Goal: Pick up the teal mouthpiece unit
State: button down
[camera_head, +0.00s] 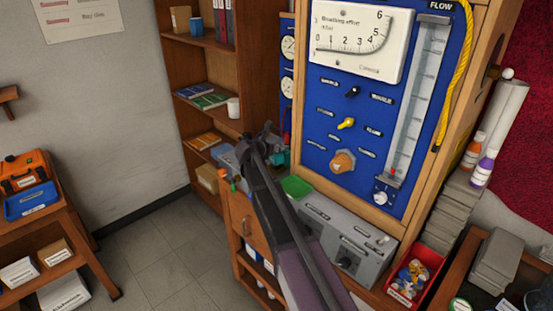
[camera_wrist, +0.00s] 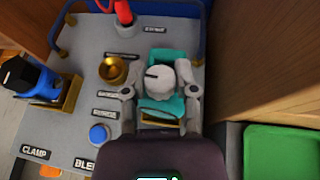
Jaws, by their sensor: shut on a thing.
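The teal mouthpiece unit (camera_wrist: 172,60) is a teal body with a pale round cap on top, in the middle of the wrist view. My gripper (camera_wrist: 160,95) is shut on it, with one grey finger at its left side and one at its right. In the head view, a bit of the teal unit (camera_head: 280,158) shows beside my gripper (camera_head: 262,145), over the bench left of the blue panel. My arm and gripper hide much of it there. I cannot tell whether it touches the grey surface below.
The grey bench plate (camera_wrist: 75,50) carries a brass cup (camera_wrist: 112,69), a blue button (camera_wrist: 98,134), a black and blue clamped part (camera_wrist: 35,80) and a red-handled part (camera_wrist: 123,12). A wooden side and a green tray (camera_wrist: 280,150) stand close on the right.

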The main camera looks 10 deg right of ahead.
jog(key=shift+r, duration=0.15)
notch_tip(320, 180, up, 10)
jog(key=p, duration=1)
dwell(0.7)
